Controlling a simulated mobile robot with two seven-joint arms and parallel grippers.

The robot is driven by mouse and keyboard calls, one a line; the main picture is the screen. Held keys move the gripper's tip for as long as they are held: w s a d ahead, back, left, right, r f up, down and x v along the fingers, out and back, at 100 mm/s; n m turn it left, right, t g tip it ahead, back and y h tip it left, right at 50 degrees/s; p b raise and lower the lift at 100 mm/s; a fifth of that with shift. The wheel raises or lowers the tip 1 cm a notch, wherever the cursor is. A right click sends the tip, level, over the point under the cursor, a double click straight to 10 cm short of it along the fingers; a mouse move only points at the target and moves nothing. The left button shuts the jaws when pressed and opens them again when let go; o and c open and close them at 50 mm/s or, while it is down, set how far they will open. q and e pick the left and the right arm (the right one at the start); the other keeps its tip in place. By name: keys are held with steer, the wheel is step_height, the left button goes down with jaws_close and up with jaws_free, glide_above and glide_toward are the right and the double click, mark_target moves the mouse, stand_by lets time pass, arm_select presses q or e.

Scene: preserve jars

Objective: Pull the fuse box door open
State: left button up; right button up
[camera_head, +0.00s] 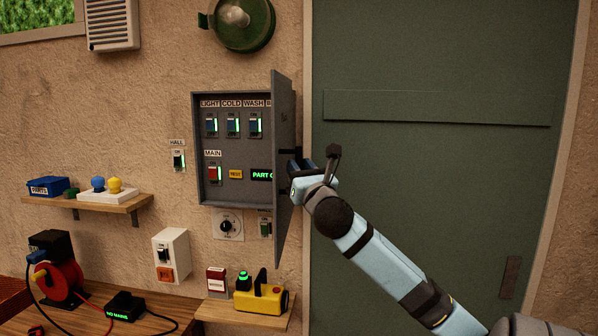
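The grey fuse box (199,150) is on the wall, with labelled switches and green lights showing inside. Its door (283,110) stands open, swung out from the box's right side and seen nearly edge-on. It hides the right end of the switch rows. My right gripper (294,162) is at the door's outer side, about mid-height, its fingertips close to or touching the door. The door and the gripper's own body hide the fingers, so I cannot tell whether they grip anything. My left gripper is not in view.
A green panelled door (430,65) fills the wall behind my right arm. A shelf with a yellow device (262,299) is below the fuse box. A small shelf (100,204) and a red cable reel (66,281) are at left. A green lamp (243,22) hangs above.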

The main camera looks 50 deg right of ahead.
steer(key=shift+o, duration=0.8)
steer(key=shift+w+f, duration=0.15)
steer(key=shift+f, duration=0.05)
steer(key=shift+s+a+f, duration=0.2)
steer(key=shift+s, duration=0.05)
steer(key=v, duration=1.3)
steer(key=shift+s+d+r, duration=0.1)
steer(key=shift+s, duration=0.05)
